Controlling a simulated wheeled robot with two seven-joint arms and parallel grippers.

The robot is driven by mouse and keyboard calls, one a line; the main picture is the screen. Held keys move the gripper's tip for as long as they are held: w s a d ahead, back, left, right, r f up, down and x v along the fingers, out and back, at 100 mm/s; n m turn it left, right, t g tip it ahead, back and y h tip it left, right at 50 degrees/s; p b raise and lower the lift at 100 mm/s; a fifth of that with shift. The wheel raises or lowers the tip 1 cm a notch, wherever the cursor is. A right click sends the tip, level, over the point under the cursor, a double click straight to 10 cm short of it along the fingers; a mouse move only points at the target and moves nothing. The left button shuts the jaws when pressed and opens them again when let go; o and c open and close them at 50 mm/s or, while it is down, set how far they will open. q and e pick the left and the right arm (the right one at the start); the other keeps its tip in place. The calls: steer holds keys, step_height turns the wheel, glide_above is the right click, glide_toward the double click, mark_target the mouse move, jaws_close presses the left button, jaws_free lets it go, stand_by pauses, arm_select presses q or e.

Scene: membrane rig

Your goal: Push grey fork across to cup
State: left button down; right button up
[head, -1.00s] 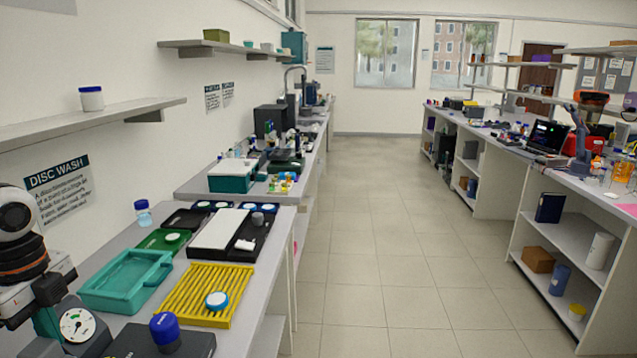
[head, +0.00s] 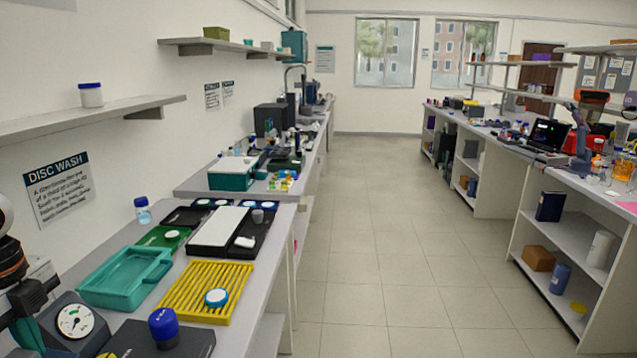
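A small grey cup (head: 258,215) stands in the black tray (head: 262,232), to the right of a long white slab (head: 220,226). A small white piece (head: 245,242) lies in the same tray, nearer to me than the cup. I cannot make out a grey fork anywhere on the bench. My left gripper (head: 34,296) is at the left edge, partly cut off, beside the round dial gauge (head: 75,321) and far from the cup. Its fingers are too dark and cropped to read. My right gripper is not in view.
A teal tray (head: 126,278) and a yellow ribbed rack (head: 205,291) with a blue-and-white disc (head: 216,298) lie on the near bench. A blue-capped item (head: 163,327) stands on a dark box (head: 150,344). A green tray (head: 165,237) lies behind. The aisle floor is clear.

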arm_select(q)
steer(key=shift+s+a+b, duration=0.1)
steer(key=shift+s+b, duration=0.2)
steer(key=shift+s, duration=0.75)
steer(key=shift+w, duration=0.65)
steer(key=shift+r+p, duration=1.95)
steer(key=shift+r, duration=2.05)
steer(key=shift+r, duration=0.1)
